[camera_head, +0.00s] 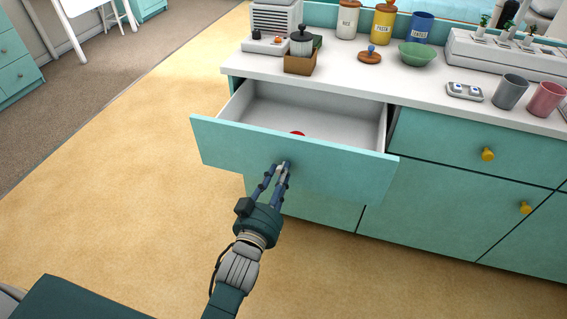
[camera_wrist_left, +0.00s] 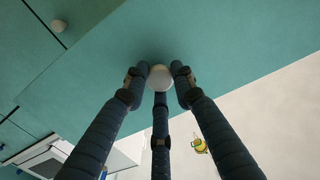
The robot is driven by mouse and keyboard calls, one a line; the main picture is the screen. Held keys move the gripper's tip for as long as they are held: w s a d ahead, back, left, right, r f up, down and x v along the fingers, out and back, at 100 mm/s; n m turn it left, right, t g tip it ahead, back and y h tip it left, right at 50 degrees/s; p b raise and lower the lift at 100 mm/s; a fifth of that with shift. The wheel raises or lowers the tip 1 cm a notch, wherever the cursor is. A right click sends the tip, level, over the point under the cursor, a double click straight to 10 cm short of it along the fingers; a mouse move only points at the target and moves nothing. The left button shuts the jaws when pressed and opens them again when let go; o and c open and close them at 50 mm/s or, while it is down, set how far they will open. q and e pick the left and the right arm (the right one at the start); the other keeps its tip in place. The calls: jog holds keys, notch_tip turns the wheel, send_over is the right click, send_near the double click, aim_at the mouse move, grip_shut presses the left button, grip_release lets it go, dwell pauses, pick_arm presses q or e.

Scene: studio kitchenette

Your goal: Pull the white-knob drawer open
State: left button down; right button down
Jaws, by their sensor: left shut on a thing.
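The white-knob drawer (camera_head: 230,146) is a teal-fronted drawer, and it stands well out from the counter in the head view. Its white inside shows, with a small red thing (camera_head: 298,133) partly hidden behind the front panel. My left gripper (camera_head: 281,170) is at the middle of the drawer front. In the left wrist view its dark fingers (camera_wrist_left: 160,84) close around the round white knob (camera_wrist_left: 160,76), which sits on the teal panel. In the head view the fingers hide most of the knob. My right gripper is in neither view.
The white countertop (camera_head: 340,82) above holds a brown box (camera_head: 300,64), a green bowl (camera_head: 417,55), canisters and two mugs. Yellow-knobbed teal fronts (camera_head: 440,140) are shut at the right. The tan floor (camera_head: 120,170) in front and left is clear.

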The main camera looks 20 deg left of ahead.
pick_arm(q)
jog(key=shift+s+r, duration=0.15)
jog(key=shift+r, duration=0.3)
jog(key=c, duration=1.4)
grip_release()
jog(key=shift+c, duration=0.2)
jog(key=shift+s+f, duration=0.1)
jog(key=s, duration=1.2)
jog(key=shift+a, duration=0.25)
jog(key=shift+o, duration=0.2)
